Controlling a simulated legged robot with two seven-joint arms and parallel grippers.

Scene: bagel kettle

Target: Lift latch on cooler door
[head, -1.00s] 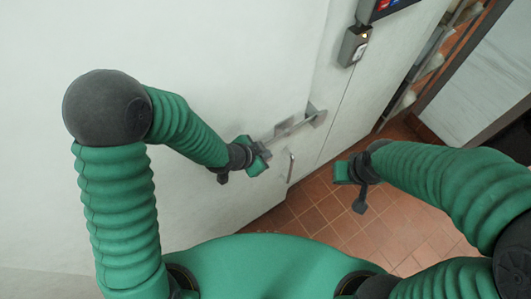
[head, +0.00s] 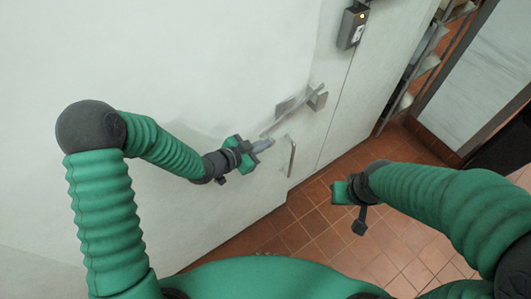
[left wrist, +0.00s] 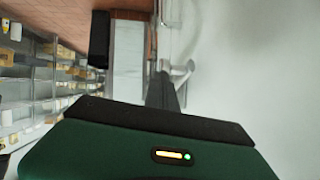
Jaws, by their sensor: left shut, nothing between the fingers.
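The white cooler door (head: 190,60) fills the left and middle of the head view. Its latch, a metal lever (head: 292,110), slants from a bracket at upper right down to a free end at lower left. An upright pull handle (head: 291,155) is below it. My left gripper (head: 266,145) is shut and empty, its tips close below the lever's free end; I cannot tell whether they touch. Its dark fingers (left wrist: 163,92) show in the left wrist view, with metal hardware beyond. My right gripper (head: 343,191) is over the floor, away from the door; its jaw state is unclear.
A grey box with a yellow light (head: 353,25) is on the wall right of the latch. Shelving (head: 428,65) stands beyond the wall's edge. The red tiled floor (head: 300,215) is clear below my right gripper.

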